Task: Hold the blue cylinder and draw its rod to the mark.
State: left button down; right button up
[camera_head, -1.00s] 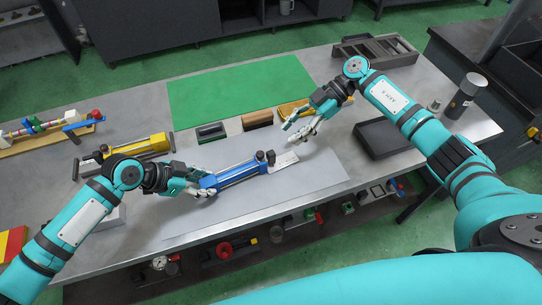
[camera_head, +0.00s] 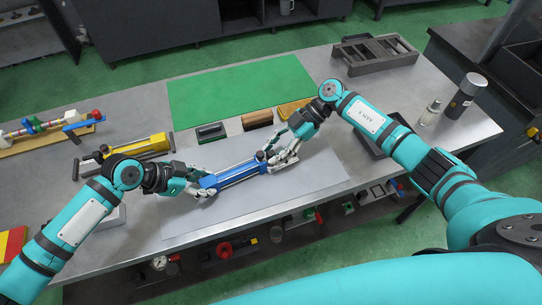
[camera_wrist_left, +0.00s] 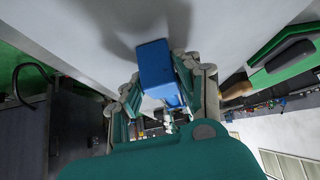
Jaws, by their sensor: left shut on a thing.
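The blue cylinder (camera_head: 238,174) lies on the pale grey mat, tilted up to the right in the head view. My left gripper (camera_head: 197,187) is shut on its left end. In the left wrist view, the blue block end of the cylinder (camera_wrist_left: 155,65) shows between the fingers of my left gripper (camera_wrist_left: 165,85). My right gripper (camera_head: 275,162) is at the cylinder's right end, with its fingers around or beside the rod end. The fingers cover the rod and most of the pale scale plate there, so the mark and the grip cannot be made out.
A green mat (camera_head: 240,90) lies behind the pale mat (camera_head: 210,225). Dark, brown and yellow blocks stand between them. A yellow cylinder (camera_head: 140,147) lies at left. A black tray (camera_head: 372,140) is partly hidden behind my right arm; a dark bottle (camera_head: 464,98) stands at far right.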

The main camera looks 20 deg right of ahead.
grip_shut()
jog(key=shift+d, duration=0.15)
jog(key=shift+w+d, duration=0.15)
jog(key=shift+d, duration=0.3)
jog(key=shift+w+d, duration=0.1)
jog(key=shift+d, duration=0.4)
dwell(0.4)
jog(key=shift+o, duration=1.3)
grip_release()
jog(key=shift+a, duration=0.1)
jog(key=v, duration=1.2)
